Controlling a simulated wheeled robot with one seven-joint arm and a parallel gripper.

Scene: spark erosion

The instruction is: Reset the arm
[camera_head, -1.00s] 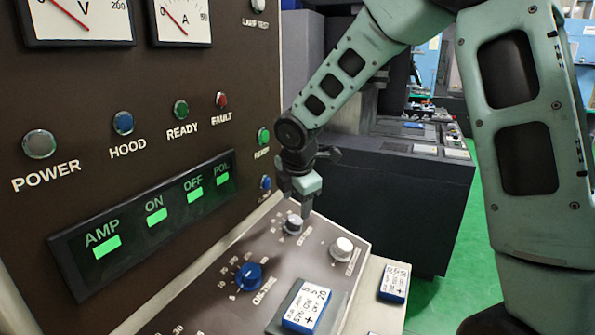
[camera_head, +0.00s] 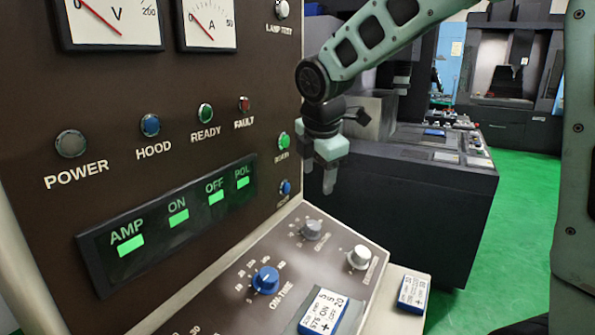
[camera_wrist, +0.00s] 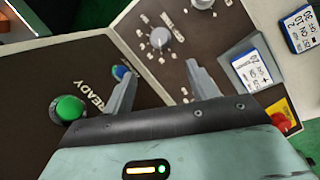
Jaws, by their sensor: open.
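My gripper (camera_head: 318,180) hangs above the far part of the sloped control panel (camera_head: 222,285), close to the upright panel face. Its fingers point down and are apart, with nothing between them. In the wrist view my gripper (camera_wrist: 160,88) shows two spread fingers over the panel, with a grey knob (camera_wrist: 157,38) beyond them. In the head view a grey knob (camera_head: 311,229) sits below the fingertips, clear of them. A second silver knob (camera_head: 359,257) and a blue ON-TIME knob (camera_head: 265,280) are nearer.
A white-and-blue labelled block (camera_head: 323,312) rests on the sloped panel, and another block (camera_head: 412,293) lies on the ledge to the right. The upright panel (camera_head: 110,190) carries lamps, meters and a green display. A dark machine (camera_head: 420,200) stands behind; green floor is open at right.

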